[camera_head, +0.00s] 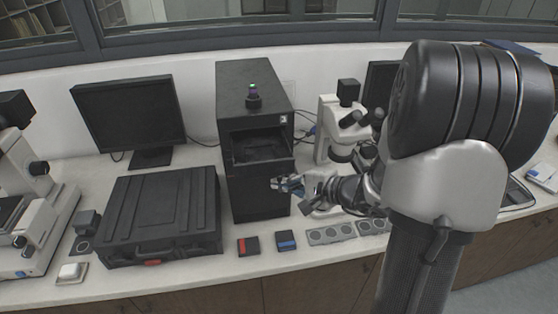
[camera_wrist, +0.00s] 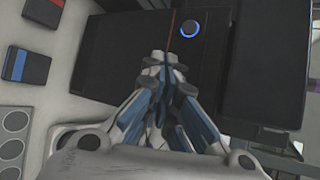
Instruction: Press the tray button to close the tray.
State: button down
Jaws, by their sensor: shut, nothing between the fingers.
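The mounting press (camera_head: 258,85) is a tall black box with a green light on top. Its tray (camera_head: 264,160) stands out from the opening in the upper front. In the wrist view, a round button with a lit blue ring (camera_wrist: 189,29) sits on the press's dark front panel (camera_wrist: 120,40). My gripper (camera_head: 277,184) is in front of the lower panel, below the tray. In the wrist view my gripper (camera_wrist: 166,60) is shut and empty, its fingertips just below and left of the button in the picture. I cannot tell whether they touch the panel.
A black case (camera_head: 160,212) lies left of the press, with a monitor (camera_head: 130,112) behind it. A red-and-black block (camera_head: 248,246) and a blue-and-black block (camera_head: 286,240) lie in front. A microscope (camera_head: 330,120) stands right, near my arm.

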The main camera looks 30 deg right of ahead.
jog(key=shift+w+d, duration=0.3)
jog(key=shift+w, duration=0.7)
jog(key=shift+w+d, duration=0.25)
jog(key=shift+w, duration=0.75)
jog(key=shift+b, duration=0.35)
jog(key=shift+w+d, duration=0.1)
jog(key=shift+w, duration=0.3)
jog(key=shift+w+d+b, duration=0.15)
jog(key=shift+w+b, duration=0.2)
jog(key=shift+b, duration=0.1)
jog(key=shift+s, duration=0.1)
jog(key=shift+s+a+b, duration=0.25)
jog(key=shift+s+b, duration=0.3)
jog(key=shift+s, duration=0.15)
jog(key=shift+s+a+b, duration=0.25)
jog(key=shift+s+b, duration=0.05)
jog(key=shift+s, duration=0.5)
jog(key=shift+s+a+b, duration=0.2)
jog(key=shift+s+b, duration=0.15)
jog(key=shift+s, duration=0.45)
jog(key=shift+s+a+b, duration=0.25)
jog(key=shift+s+b, duration=0.05)
jog(key=shift+s, duration=0.5)
